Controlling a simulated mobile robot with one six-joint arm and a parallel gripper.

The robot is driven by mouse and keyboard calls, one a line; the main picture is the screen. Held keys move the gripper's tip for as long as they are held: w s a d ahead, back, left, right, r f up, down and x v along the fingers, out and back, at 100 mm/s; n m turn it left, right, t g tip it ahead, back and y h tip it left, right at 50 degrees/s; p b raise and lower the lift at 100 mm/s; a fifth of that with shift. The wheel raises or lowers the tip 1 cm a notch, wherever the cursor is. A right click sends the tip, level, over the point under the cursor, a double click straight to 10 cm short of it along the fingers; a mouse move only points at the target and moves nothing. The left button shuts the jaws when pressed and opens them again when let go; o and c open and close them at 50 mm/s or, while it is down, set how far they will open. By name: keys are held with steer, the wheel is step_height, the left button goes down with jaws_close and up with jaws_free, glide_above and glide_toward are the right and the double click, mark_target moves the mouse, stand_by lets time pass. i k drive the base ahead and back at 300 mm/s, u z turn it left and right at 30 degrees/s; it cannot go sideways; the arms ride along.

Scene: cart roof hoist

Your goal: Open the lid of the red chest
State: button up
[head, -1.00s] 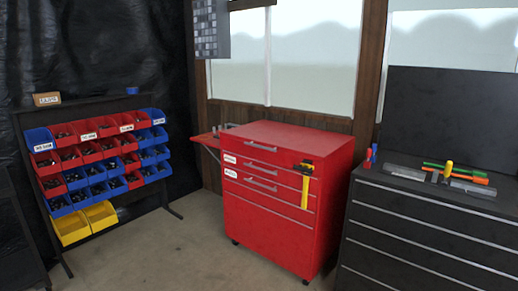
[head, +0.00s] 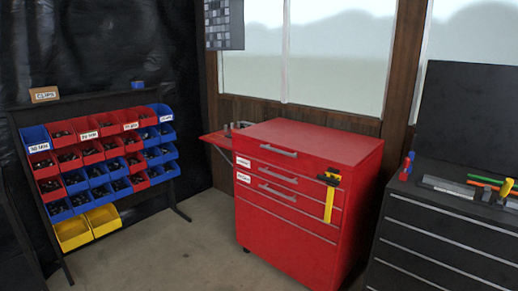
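The red chest (head: 290,222) stands on the floor against the wooden wall, right of centre in the head view. Its flat red lid (head: 318,142) is closed. A silver handle (head: 278,150) runs along the upper front, with two more silver handles on the drawer fronts below. White labels sit at the left of the drawer fronts. A yellow and black tool (head: 329,197) hangs at the chest's front right corner. My gripper is not in view.
A red side shelf (head: 217,143) sticks out left of the chest. A rack of red, blue and yellow bins (head: 100,165) stands at the left. A dark drawer cabinet (head: 440,235) with tools on top stands close at the right. Bare floor (head: 190,250) lies in front.

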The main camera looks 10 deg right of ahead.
mark_target(347, 151)
steer(key=u, duration=0.4)
steer(key=i, duration=1.05)
steer(key=u, duration=0.3)
